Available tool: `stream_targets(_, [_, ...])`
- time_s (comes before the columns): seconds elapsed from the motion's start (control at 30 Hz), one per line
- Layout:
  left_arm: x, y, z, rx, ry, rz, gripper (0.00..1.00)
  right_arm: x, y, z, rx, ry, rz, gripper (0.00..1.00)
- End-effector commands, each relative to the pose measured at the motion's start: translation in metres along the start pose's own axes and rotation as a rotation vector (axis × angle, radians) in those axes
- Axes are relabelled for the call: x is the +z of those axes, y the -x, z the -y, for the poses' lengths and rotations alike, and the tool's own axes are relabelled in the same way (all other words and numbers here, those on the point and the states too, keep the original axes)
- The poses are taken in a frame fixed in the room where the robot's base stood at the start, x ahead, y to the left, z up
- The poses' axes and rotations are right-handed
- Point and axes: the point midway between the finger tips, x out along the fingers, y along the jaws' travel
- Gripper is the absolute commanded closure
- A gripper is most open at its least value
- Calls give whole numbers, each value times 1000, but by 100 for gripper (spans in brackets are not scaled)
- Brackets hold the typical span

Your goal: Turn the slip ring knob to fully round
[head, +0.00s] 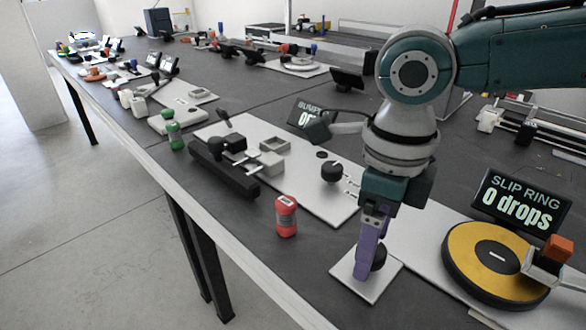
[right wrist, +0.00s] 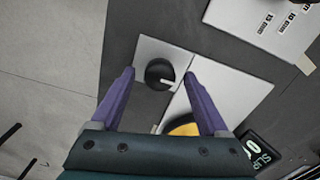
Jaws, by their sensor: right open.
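The slip ring knob is a small black round knob (right wrist: 158,71) on a square white plate (head: 347,272), with a pale pointer mark toward its lower right in the right wrist view. In the head view the knob (head: 379,257) is partly hidden behind my purple fingers. My right gripper (head: 364,270) points down over the plate. In the right wrist view its open fingers (right wrist: 158,74) lie on either side of the knob, with gaps showing on both sides; contact is not visible. A yellow disc (head: 496,257) with a black rim is at the right. My left gripper is out of view.
The "SLIP RING 0 drops" display (head: 521,202) stands behind the disc, and an orange block (head: 558,247) sits at its right edge. A red bottle (head: 286,216) stands left of the plate. Another white board (head: 300,170) with a black knob (head: 332,172) lies farther left. The table's front edge is close.

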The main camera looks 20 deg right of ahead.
Motion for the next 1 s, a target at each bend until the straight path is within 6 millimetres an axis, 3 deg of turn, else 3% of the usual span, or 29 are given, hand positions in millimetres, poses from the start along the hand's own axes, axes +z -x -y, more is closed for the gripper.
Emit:
stream_targets(0.07, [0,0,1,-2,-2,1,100,0,0,0,0,0,0,25])
stream_targets(0.73, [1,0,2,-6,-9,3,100,0,0,0,0,0,-1,100])
stream_targets(1.0, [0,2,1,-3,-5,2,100,0,1,0,1,-13,-1,100])
